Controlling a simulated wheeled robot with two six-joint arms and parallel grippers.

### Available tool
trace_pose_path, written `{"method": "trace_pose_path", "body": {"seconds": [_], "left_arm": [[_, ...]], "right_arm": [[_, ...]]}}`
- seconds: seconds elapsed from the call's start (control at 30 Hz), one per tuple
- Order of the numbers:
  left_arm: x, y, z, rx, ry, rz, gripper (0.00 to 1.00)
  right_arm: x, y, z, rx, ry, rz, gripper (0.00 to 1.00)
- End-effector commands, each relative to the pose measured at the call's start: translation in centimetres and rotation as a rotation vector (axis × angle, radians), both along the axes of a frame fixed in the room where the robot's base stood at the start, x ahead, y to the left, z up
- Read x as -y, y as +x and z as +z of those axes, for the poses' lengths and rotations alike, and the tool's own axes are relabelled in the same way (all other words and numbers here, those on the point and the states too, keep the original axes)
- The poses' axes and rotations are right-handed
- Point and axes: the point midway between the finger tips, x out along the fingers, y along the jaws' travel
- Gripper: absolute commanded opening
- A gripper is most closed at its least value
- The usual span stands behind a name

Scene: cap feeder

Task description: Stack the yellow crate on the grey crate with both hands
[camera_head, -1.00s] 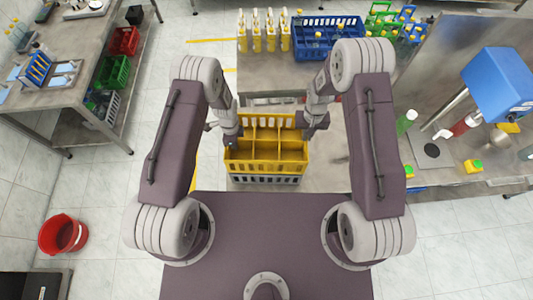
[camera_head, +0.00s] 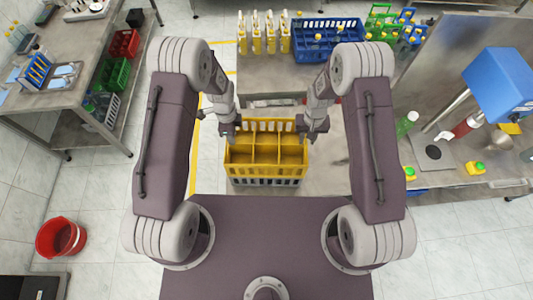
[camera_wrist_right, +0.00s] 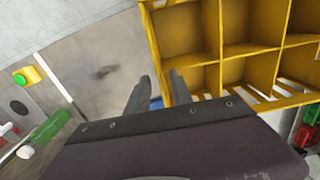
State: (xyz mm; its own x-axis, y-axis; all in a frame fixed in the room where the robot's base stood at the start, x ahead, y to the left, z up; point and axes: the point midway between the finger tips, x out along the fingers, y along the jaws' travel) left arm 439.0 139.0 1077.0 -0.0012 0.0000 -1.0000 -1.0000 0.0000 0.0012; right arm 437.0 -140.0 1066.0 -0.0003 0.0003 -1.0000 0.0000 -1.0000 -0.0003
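The yellow crate (camera_head: 265,155), divided into several compartments, sits level on top of the grey crate (camera_head: 265,182) in the head view. Only the near side of the grey crate shows below it. My left gripper (camera_head: 229,134) is at the yellow crate's far left corner; its fingers are too small to read. My right gripper (camera_head: 312,134) is at the far right corner.
The crates stand on a grey bench. A blue crate (camera_head: 325,38) and yellow bottles (camera_head: 256,40) stand behind. A blue machine (camera_head: 498,82) and a green bottle (camera_head: 405,124) are on the right. A red bucket (camera_head: 62,237) stands on the floor at left.

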Motion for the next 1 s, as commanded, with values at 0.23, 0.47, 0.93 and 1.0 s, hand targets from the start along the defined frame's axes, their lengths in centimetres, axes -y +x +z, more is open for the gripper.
{"method": "trace_pose_path", "body": {"seconds": [0.23,0.47,0.93,1.0], "left_arm": [[0.0,0.1,2.6,-0.001,0.000,0.000,0.25],[0.0,0.1,2.7,-0.001,0.000,0.000,0.25],[0.0,0.1,2.7,-0.001,0.000,0.000,0.25],[0.0,0.1,2.7,-0.001,0.000,0.000,0.25]], "right_arm": [[0.0,0.0,0.0,0.000,0.000,0.000,0.27],[0.0,0.1,1.4,0.004,0.000,0.000,0.27],[0.0,0.0,11.4,0.003,0.000,0.000,0.27],[0.0,0.0,11.9,0.001,0.000,0.000,0.27]]}}
